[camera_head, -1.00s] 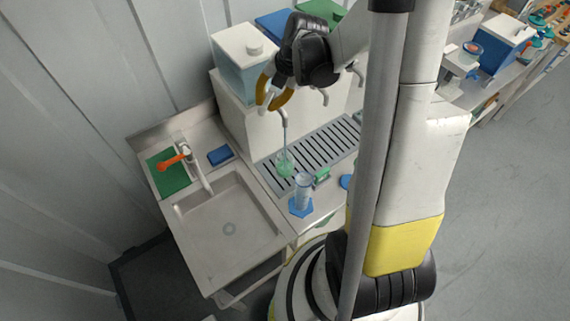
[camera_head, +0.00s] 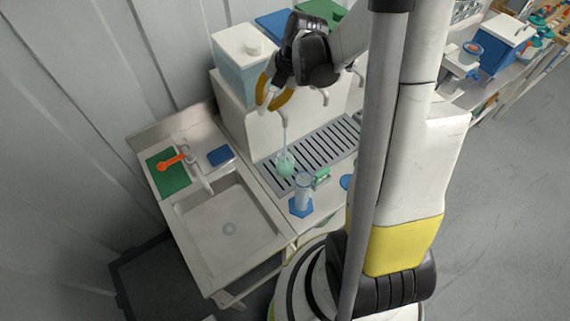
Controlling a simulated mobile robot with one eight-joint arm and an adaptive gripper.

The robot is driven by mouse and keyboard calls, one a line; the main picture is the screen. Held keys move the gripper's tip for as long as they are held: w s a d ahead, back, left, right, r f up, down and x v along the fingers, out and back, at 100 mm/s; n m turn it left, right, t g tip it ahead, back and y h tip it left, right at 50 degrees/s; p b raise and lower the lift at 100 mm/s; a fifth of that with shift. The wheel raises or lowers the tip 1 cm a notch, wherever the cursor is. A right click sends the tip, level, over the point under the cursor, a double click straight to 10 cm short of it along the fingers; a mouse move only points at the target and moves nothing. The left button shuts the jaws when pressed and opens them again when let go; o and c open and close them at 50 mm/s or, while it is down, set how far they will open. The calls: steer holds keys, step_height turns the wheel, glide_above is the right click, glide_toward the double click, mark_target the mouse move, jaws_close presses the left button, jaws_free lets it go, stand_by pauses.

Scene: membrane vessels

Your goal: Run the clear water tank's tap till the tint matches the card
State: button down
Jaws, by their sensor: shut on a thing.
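The clear water tank (camera_head: 243,66), a pale blue box with a white lid, stands on a white stand at the back. My gripper (camera_head: 264,103) is at the tap below its front and is shut on the tap's handle, which is mostly hidden by the fingers. A stream of water (camera_head: 285,138) runs from the spout (camera_head: 284,117) down into a small round flask of green liquid (camera_head: 285,166) on the slotted drain tray (camera_head: 315,148). A small green thing (camera_head: 322,174), possibly the card, is right of the flask; I cannot read it.
A clear cylinder with a blue base (camera_head: 302,195) stands in front of the flask. Blue and green lidded tanks stand right of the clear one.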

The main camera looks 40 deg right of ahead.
steer(key=w+m+h, duration=0.1)
steer(key=m, duration=0.1)
steer(key=w+m+h+b, duration=0.1)
steer(key=m, duration=0.2)
steer(key=w+a+m+t+h+b, duration=0.1)
steer(key=m, duration=0.2)
steer(key=shift+w+a, duration=0.1)
steer(key=shift+w, duration=0.1)
steer(key=c, duration=1.4)
jaws_free()
steer(key=shift+w, duration=0.15)
